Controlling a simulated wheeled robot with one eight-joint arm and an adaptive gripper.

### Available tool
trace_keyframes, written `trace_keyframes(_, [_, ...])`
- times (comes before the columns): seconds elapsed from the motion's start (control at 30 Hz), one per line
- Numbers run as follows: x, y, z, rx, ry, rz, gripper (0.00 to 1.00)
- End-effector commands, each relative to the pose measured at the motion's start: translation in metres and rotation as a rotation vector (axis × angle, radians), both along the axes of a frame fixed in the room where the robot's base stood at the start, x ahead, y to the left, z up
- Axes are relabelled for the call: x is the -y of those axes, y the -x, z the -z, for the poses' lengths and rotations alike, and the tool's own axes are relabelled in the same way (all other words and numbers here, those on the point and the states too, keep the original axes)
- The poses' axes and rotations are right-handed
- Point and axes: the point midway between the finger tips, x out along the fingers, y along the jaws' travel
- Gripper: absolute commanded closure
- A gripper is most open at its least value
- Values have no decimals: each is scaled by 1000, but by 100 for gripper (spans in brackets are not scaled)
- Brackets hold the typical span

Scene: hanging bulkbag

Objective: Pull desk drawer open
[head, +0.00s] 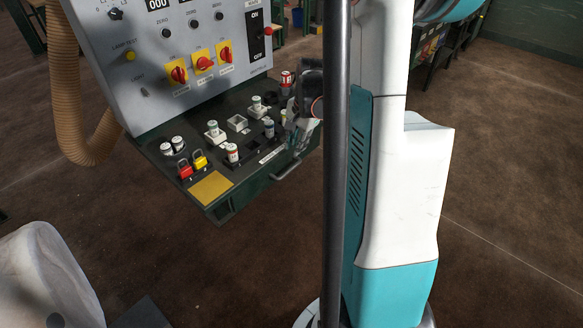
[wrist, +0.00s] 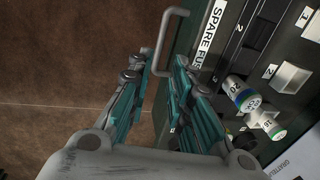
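The drawer handle (head: 287,171) is a thin metal bar on the front edge of the dark green desk (head: 222,205). In the wrist view, the handle (wrist: 160,42) is a pale U-shaped bar standing out from the desk front. The drawer looks closed, though its front is mostly hidden. My gripper (head: 296,143) is at the desk's right front corner, close to the handle. In the wrist view, my gripper (wrist: 158,72) has its two teal fingers apart, with the handle's near end between or just beyond the tips. Contact cannot be told.
The desk top carries several fuses (wrist: 242,94), a red padlock (head: 185,171), a yellow padlock (head: 200,162) and a SPARE FUS... label (wrist: 208,32). A control panel (head: 185,60) rises behind. A dark vertical pole (head: 337,200) crosses the head view. A white bag (head: 45,275) is lower left.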

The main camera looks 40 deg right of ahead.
Motion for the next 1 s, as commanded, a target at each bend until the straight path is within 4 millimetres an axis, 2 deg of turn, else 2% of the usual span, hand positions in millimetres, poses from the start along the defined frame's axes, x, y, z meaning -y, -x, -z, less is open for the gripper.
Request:
trace_keyframes(0.03, [0, -2, 13, 0, -1, 0, 80])
trace_keyframes(0.2, [-1, -9, 47, 1, -2, 0, 80])
trace_keyframes(0.5, [-2, -19, 97, 1, -2, 2, 80])
trace_keyframes(0.7, [-2, -22, 113, 1, -2, 2, 80])
trace_keyframes(1.0, [-2, -23, 115, 1, -2, 2, 80])
